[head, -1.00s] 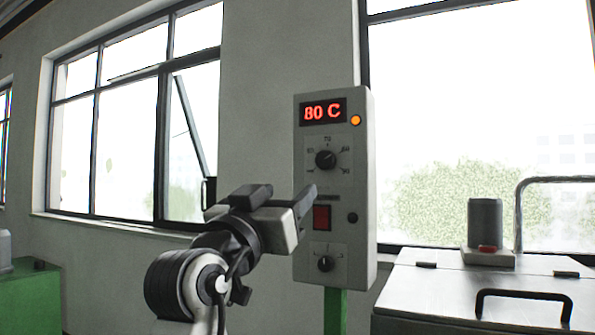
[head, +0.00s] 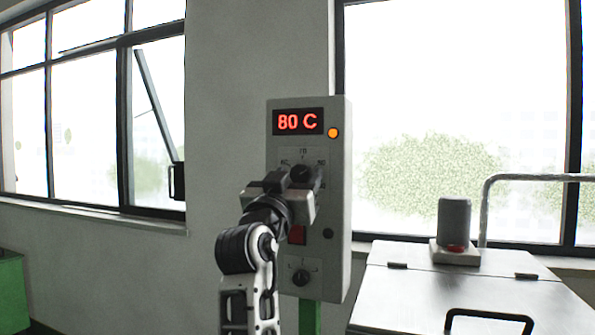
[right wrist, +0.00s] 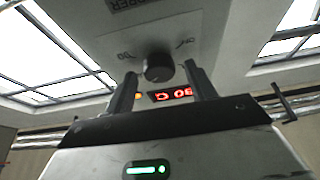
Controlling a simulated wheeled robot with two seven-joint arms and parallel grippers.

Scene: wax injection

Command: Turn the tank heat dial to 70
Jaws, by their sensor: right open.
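The control box (head: 336,225) hangs on a green post and its red display (head: 298,122) reads 80 C. The upper black dial (head: 302,172) sits below the display on a marked scale. My right gripper (head: 297,180) is open in front of it and hides part of the scale. In the right wrist view the dial (right wrist: 158,68) lies between the two open fingertips (right wrist: 161,78), with a gap on each side. I cannot read its pointer. My left gripper is not in view.
An orange lamp (head: 333,133) is beside the display. A red switch (head: 297,234) and a lower knob (head: 301,277) are below the dial. A metal-lidded tank (head: 440,283) with a grey cylinder (head: 454,220) stands at right; windows are behind.

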